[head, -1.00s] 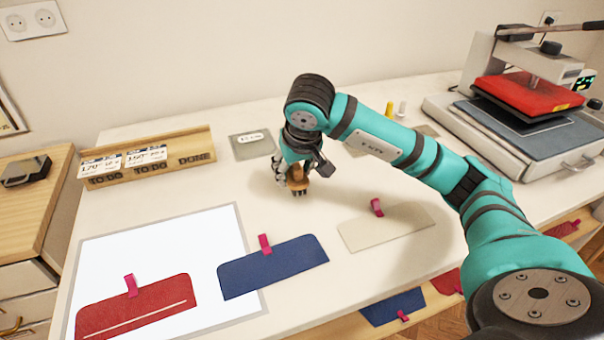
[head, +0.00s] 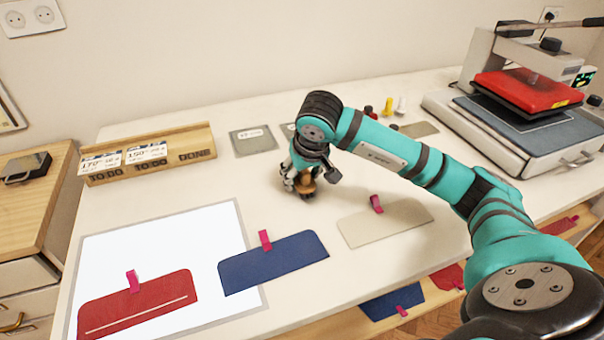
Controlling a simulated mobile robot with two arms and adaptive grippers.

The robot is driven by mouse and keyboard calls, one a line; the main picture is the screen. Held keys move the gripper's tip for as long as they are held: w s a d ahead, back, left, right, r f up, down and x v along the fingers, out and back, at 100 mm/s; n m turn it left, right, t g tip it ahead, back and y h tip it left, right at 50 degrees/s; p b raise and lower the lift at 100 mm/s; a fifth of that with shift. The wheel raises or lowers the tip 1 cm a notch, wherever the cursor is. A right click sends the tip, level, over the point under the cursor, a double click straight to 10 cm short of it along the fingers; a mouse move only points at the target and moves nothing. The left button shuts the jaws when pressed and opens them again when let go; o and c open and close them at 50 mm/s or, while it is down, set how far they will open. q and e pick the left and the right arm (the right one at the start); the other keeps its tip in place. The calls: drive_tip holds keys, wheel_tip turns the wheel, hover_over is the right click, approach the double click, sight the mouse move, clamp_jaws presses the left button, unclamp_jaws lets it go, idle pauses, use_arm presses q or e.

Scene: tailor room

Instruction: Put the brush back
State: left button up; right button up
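The brush (head: 307,187) is a small brown piece with a dark lower end, low over the white table. My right gripper (head: 303,184) points down around it and appears shut on it. The fingers hide part of the brush, and I cannot tell whether its lower end touches the table. It is behind the blue fabric piece and left of the beige one. My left gripper does not show.
A wooden rack (head: 150,160) holds cards at the back left. Grey plates (head: 253,141) lie behind my gripper. A heat press (head: 530,105) stands at the right. Red (head: 135,305), blue (head: 272,264) and beige (head: 385,222) fabric pieces with pink clips lie in front.

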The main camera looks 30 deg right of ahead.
drive_tip(key=shift+o, duration=1.1)
drive_tip(key=shift+r, duration=0.2)
drive_tip(key=v, duration=1.2)
drive_tip(key=shift+f, duration=0.1)
